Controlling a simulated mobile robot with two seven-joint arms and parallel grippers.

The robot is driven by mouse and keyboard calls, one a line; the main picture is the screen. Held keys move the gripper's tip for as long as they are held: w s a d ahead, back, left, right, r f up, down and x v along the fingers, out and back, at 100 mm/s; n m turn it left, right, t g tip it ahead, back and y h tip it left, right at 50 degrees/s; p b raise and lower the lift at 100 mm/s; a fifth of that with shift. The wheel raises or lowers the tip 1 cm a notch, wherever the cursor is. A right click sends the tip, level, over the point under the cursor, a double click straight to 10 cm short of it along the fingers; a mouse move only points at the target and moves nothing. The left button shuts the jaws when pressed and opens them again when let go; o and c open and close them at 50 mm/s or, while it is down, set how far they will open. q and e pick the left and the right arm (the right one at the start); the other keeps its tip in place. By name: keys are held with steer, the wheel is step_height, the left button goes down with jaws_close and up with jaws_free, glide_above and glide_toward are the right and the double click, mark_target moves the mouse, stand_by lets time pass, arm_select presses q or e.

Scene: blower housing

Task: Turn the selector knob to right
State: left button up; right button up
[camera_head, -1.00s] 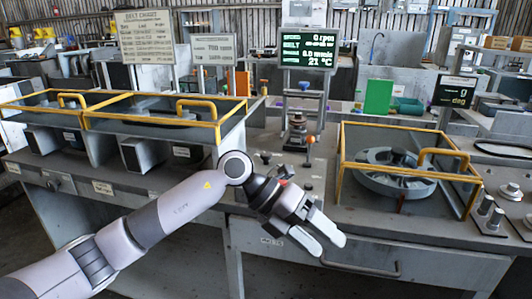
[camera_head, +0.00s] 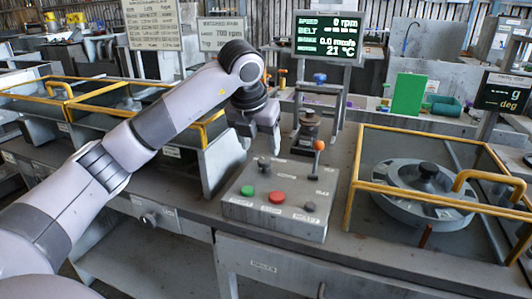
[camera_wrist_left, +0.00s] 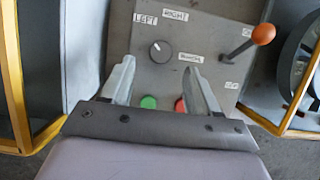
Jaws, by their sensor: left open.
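The selector knob (camera_wrist_left: 161,51) is a dark round knob on the grey control box (camera_head: 235,207). In the left wrist view its white mark points up and left, towards the LEFT label (camera_wrist_left: 145,18); the RIGHT label (camera_wrist_left: 175,15) is to the right of that. In the head view the knob (camera_head: 263,164) sits on the box's rear left. My left gripper (camera_head: 262,146) points down just above and behind the knob in that picture. In the left wrist view its fingers (camera_wrist_left: 160,66) are open and apart, with the knob framed between them and nothing held. My right gripper is not in view.
An orange-tipped lever (camera_head: 319,146) stands at the box's right. Yellow-framed guards (camera_head: 352,190) flank the box.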

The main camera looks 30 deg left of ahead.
mark_target(264, 160)
arm_select(q)
steer(key=x, duration=0.4)
steer(key=shift+w+f, duration=0.15)
steer(key=shift+f, duration=0.3)
steer(key=c, duration=1)
steer(key=shift+c, duration=0.2)
steer(key=m+h, duration=0.1)
steer(key=m, duration=0.1)
steer(key=m+h+p, duration=0.1)
steer(key=m, duration=0.1)
steer(key=shift+a+r+m, duration=0.15)
steer(key=shift+a+m, duration=0.1)
steer(key=shift+m, duration=0.05)
steer(key=m+h+p, duration=0.1)
steer(key=m, duration=0.2)
steer(key=shift+a+r+m, duration=0.1)
steer(key=shift+a+m, duration=0.05)
steer(key=shift+m, duration=0.15)
steer(key=shift+w+a+m+g+h+p, duration=0.1)
steer(key=shift+m+g+h+p, duration=0.3)
steer(key=shift+m, duration=0.5)
steer(key=shift+w+m+g+h+p, duration=0.1)
steer(key=shift+m+g+h+p, duration=0.25)
steer(key=shift+m, duration=0.55)
